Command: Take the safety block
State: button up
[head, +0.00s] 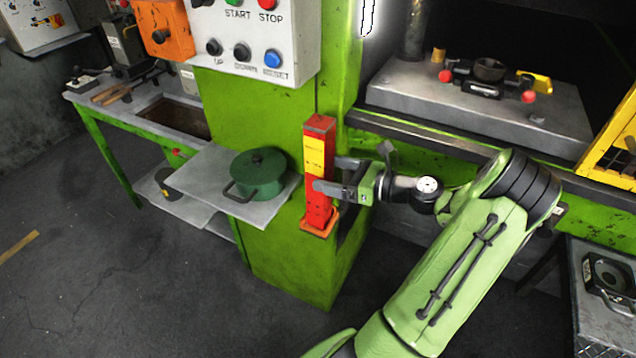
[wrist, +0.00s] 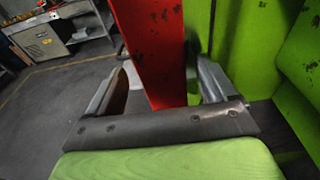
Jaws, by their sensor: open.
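The safety block (head: 318,160) is a tall red bar with a yellow label, standing upright on a small orange holder (head: 320,226) at the side of the green press column. My gripper (head: 328,175) is at about the block's mid-height, coming from the right. In the head view one finger passes in front of the block and the other lies behind or beside it. In the wrist view the red block (wrist: 150,45) stands between the two open fingers (wrist: 165,90), with a visible gap on the left side. Whether the right finger touches it I cannot tell.
A grey shelf (head: 205,185) with a green lidded pot (head: 258,172) is left of the block. A control box (head: 255,45) with buttons hangs above. The green press column (head: 290,265) stands directly behind. The press bed (head: 480,100) is at the upper right. Open floor lies at the lower left.

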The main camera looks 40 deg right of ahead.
aim_at(312, 167)
jog(key=b+x, duration=0.1)
jog(key=x, duration=0.5)
jog(key=shift+d, duration=0.15)
jog(key=shift+s+r, duration=0.1)
jog(key=shift+r, duration=0.05)
grip_shut()
